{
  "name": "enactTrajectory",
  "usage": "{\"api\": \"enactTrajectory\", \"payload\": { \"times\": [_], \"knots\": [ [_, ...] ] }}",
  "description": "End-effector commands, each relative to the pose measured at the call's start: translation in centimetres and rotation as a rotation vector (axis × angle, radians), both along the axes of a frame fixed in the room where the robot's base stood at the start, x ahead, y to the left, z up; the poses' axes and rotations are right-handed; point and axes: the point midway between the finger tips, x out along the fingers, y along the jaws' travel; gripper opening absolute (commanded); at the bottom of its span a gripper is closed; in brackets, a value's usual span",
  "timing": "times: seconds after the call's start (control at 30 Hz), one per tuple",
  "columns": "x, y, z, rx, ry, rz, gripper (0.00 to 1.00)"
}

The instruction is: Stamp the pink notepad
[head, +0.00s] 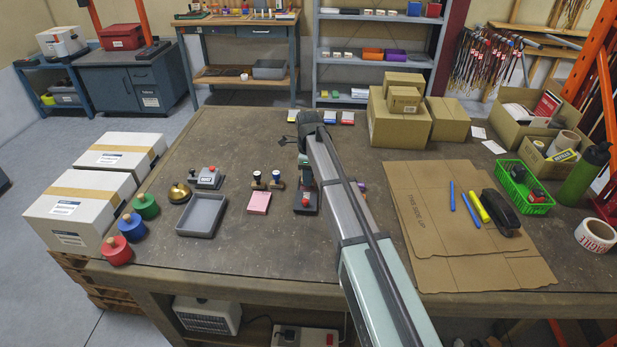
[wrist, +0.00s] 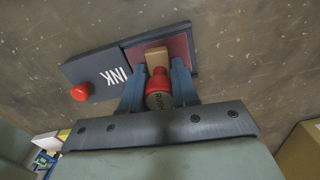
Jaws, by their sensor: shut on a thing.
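The pink notepad (head: 259,202) lies flat on the workbench in the head view, left of my arm. In the wrist view my gripper (wrist: 157,88) is shut on a stamp (wrist: 158,82) with a red handle and a wooden block. The block is over the dark red pad of an open ink box (wrist: 105,78) whose lid reads INK and has a red knob; I cannot tell whether it touches the pad. The ink box also shows in the head view (head: 306,210), right of the notepad. My arm hides most of my gripper there.
Two other stamps (head: 257,179) (head: 278,180) stand just behind the notepad. A grey tray (head: 184,229), a brass bell (head: 179,194) and coloured knobbed weights (head: 131,228) are to the left. Flattened cardboard (head: 425,225) covers the right. Bare bench lies in front of the notepad.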

Motion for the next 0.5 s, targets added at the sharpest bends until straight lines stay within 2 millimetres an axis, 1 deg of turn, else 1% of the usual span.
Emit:
{"api": "enactTrajectory", "payload": {
  "times": [0.5],
  "knots": [
    [0.0,0.0,3.5,0.000,-0.001,0.000,0.10]
  ]
}}
